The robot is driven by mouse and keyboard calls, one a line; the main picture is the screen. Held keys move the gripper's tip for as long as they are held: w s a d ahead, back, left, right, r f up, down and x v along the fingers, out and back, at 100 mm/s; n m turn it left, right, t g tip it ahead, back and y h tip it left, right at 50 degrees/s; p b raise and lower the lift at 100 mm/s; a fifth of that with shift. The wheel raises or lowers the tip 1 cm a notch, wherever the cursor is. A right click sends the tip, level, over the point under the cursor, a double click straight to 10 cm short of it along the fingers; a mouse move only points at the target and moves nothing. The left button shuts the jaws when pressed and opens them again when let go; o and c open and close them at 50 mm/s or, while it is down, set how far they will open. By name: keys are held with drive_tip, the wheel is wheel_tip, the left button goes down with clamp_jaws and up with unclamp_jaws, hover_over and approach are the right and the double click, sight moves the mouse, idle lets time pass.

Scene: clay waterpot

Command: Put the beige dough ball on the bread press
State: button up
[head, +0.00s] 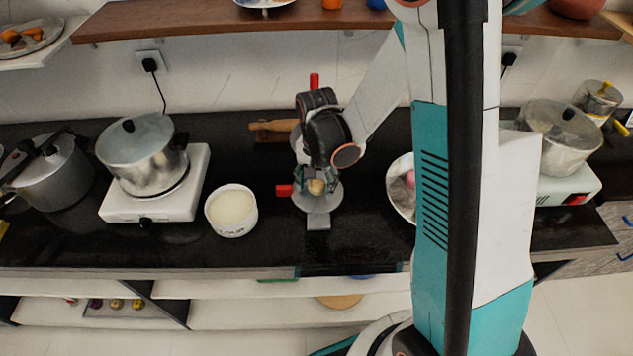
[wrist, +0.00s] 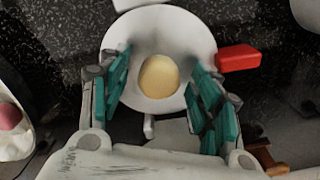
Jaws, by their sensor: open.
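The beige dough ball (wrist: 159,76) appears to lie on the round pale plate of the bread press (wrist: 190,35), near its middle. In the head view the ball (head: 316,187) shows below my gripper (head: 316,180), over the press (head: 318,221). My gripper's teal fingers (wrist: 160,65) stand apart on both sides of the ball, with gaps visible between them and it. The press has a red handle (wrist: 238,57). My wrist hides the back of the press in the head view.
A white tub (head: 231,209) stands left of the press, and a pot (head: 142,155) on a white stove (head: 118,205) farther left. A plate (head: 399,201) with a pink ball (head: 410,179) is at right, partly behind my arm. A rolling pin (head: 272,126) lies behind. A shelf (head: 230,25) hangs above.

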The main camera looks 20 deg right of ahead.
wheel_tip(320, 180, up, 13)
drive_tip(key=p, duration=0.4)
wheel_tip(320, 180, up, 9)
drive_tip(key=n+t, duration=0.3)
drive_tip(key=n, duration=0.1)
hover_over(317, 190)
drive_tip(key=s, duration=0.6)
drive_tip(key=s+r+n+t, duration=0.4)
drive_tip(key=s+r, duration=0.1)
drive_tip(key=s, duration=0.3)
drive_tip(key=shift+s+r+n, duration=0.25)
drive_tip(key=shift+n, duration=0.05)
